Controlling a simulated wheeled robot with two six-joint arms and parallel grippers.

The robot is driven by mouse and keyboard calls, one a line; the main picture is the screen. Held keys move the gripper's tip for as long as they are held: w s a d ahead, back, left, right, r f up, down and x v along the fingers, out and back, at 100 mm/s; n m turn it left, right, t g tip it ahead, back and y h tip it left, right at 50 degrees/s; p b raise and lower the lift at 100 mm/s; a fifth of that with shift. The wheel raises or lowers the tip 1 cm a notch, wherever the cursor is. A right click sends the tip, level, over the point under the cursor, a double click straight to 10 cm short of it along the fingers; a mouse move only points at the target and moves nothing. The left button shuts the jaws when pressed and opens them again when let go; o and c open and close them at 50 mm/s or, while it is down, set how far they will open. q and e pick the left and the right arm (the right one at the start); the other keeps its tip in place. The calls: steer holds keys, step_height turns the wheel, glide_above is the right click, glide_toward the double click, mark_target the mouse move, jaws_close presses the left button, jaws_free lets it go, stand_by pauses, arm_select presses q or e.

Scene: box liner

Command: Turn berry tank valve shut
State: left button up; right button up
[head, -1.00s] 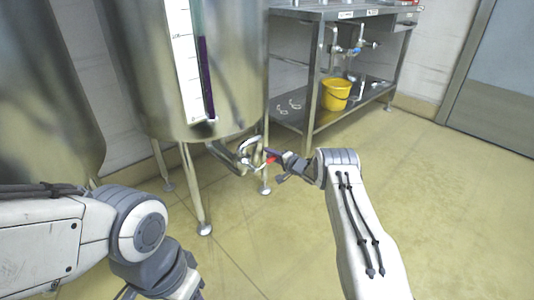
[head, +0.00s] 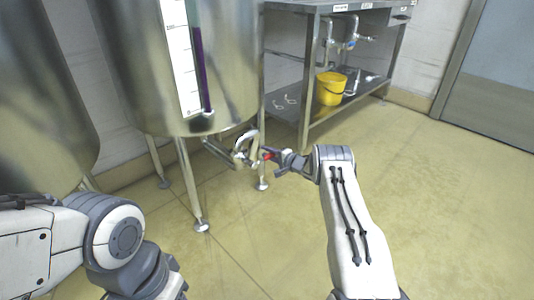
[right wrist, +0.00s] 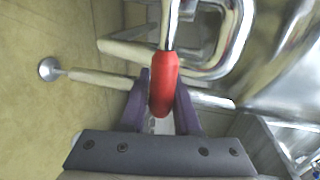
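The steel berry tank (head: 235,85) stands at the upper left on legs, with a level gauge of dark purple liquid on its front. A bent outlet pipe (head: 243,150) comes from its underside. The valve's red handle (head: 267,156) is at this pipe, and it shows large in the right wrist view (right wrist: 163,84). My right gripper (head: 272,156) is at the handle, its two purple fingers (right wrist: 163,90) lying along either side of it and seeming to touch it. The handle's metal stem runs up toward the pipe. My left arm is at lower left; its gripper is out of frame.
A steel table (head: 310,60) with a lower shelf stands behind, holding a yellow bucket (head: 330,89) and pipework. Another tank (head: 40,100) is at the far left. Tank legs (head: 192,185) stand close below the valve. The floor at right is clear.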

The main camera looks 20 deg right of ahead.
steer(key=o, duration=0.3)
steer(key=p+v, duration=0.5)
steer(key=v, duration=0.5)
steer(key=shift+s+p, duration=0.25)
steer(key=shift+p, duration=0.1)
steer(key=shift+d, duration=0.1)
